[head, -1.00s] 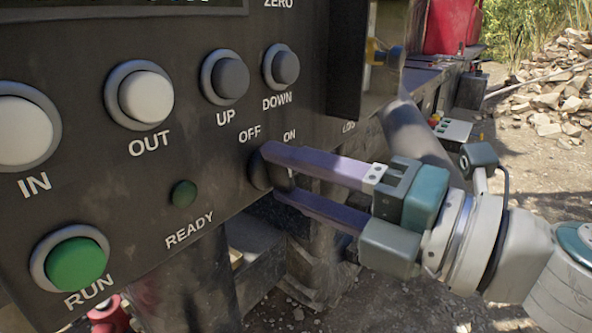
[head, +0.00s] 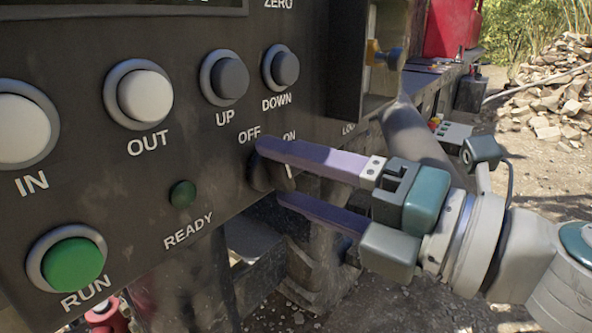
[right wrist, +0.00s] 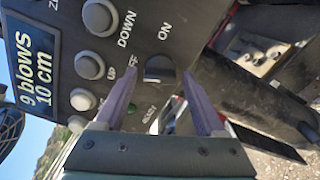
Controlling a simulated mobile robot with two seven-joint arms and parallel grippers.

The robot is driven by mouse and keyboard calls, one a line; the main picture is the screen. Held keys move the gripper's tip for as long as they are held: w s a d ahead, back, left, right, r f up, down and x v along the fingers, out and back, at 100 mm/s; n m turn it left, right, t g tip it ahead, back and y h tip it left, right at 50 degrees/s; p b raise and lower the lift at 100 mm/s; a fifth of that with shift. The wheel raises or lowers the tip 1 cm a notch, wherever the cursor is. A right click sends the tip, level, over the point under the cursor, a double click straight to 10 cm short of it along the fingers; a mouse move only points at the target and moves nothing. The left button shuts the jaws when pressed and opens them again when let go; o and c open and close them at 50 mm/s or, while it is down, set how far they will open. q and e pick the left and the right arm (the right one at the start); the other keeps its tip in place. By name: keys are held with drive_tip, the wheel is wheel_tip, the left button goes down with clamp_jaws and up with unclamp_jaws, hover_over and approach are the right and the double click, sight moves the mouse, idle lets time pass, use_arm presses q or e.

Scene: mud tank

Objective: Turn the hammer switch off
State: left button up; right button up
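The hammer switch is a dark rotary knob (head: 260,178) on the black control panel (head: 225,165), below the OFF and ON labels. It also shows in the right wrist view (right wrist: 159,69). My right gripper (head: 272,172) is at the knob, with one purple finger above it and one below it in the head view. In the right wrist view (right wrist: 155,75) the fingers are spread wide, with the knob between and beyond their tips and gaps beside it. The upper finger partly hides the knob, and I cannot tell its exact setting. My left gripper is not in view.
A green READY light (head: 183,194), a green RUN button (head: 73,265) and the grey UP (head: 224,78) and DOWN (head: 281,69) buttons are close by. A metal box with a yellow part (head: 378,55) stands right of the panel. The wrist view shows a display (right wrist: 35,75).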

drive_tip(key=shift+o, duration=0.4)
drive_tip(key=shift+s+d, duration=0.1)
drive_tip(key=b+v, duration=0.3)
drive_tip(key=v, duration=0.6)
drive_tip(key=shift+s+d, duration=0.2)
drive_tip(key=shift+d, duration=0.05)
